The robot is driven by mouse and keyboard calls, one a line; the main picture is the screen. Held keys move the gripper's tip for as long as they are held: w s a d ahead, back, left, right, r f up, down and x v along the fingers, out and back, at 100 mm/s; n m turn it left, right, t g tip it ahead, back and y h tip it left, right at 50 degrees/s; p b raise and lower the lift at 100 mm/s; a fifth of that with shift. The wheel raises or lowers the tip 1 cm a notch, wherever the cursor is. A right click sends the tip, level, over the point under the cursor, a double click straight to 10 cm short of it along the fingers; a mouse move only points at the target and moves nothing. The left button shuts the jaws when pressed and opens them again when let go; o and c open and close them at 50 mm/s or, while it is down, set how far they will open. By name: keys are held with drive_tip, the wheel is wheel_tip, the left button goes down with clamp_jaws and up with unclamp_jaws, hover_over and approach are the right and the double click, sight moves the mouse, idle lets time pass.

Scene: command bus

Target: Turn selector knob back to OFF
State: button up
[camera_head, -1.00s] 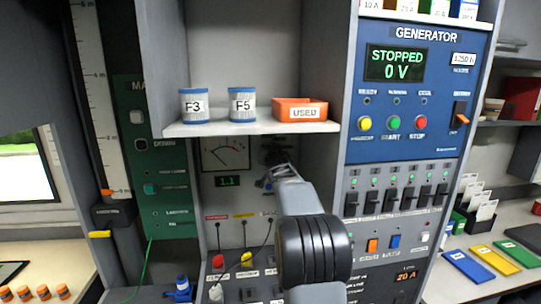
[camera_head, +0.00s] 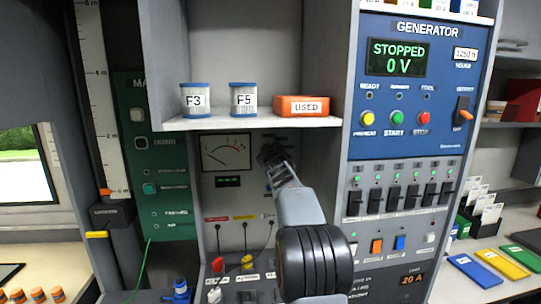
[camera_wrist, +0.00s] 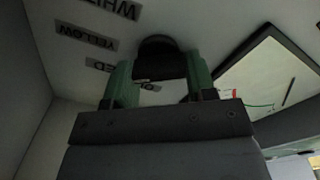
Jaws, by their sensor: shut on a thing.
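The black selector knob (camera_wrist: 158,45) is on the grey panel in the wrist view, between the green fingers of my gripper (camera_wrist: 158,75). The fingers are shut on its sides. Printed labels WHITE (camera_wrist: 110,8), YELLOW (camera_wrist: 88,37), RED (camera_wrist: 100,65) and a partly hidden OFF (camera_wrist: 150,87) are around it. Which label the knob points to cannot be told. In the head view my gripper (camera_head: 273,156) is at the panel below the shelf, right of the meter, and covers the knob.
The analog meter (camera_head: 226,153) is left of my gripper, with a dark small display (camera_head: 228,181) below. The shelf (camera_head: 250,123) with two cans and the orange USED tray (camera_head: 301,106) overhangs closely. Plugs with cables (camera_head: 247,262) are below. The generator panel (camera_head: 412,90) is at right.

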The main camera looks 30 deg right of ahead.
drive_tip(key=n, duration=0.2)
drive_tip(key=n+b, duration=0.1)
drive_tip(key=n, duration=0.2)
drive_tip(key=shift+f+n, duration=0.2)
drive_tip(key=shift+n, duration=0.1)
drive_tip(key=n, duration=0.4)
drive_tip(key=shift+f+n+b, duration=0.1)
drive_tip(key=shift+n+b, duration=0.2)
drive_tip(key=shift+n, duration=0.4)
drive_tip(key=o, duration=0.9)
drive_tip(key=shift+a, duration=0.1)
drive_tip(key=shift+o, duration=0.2)
drive_tip(key=b+v, duration=0.3)
drive_tip(key=v, duration=1)
drive_tip(key=shift+s+a, duration=0.2)
drive_tip(key=shift+s, duration=0.15)
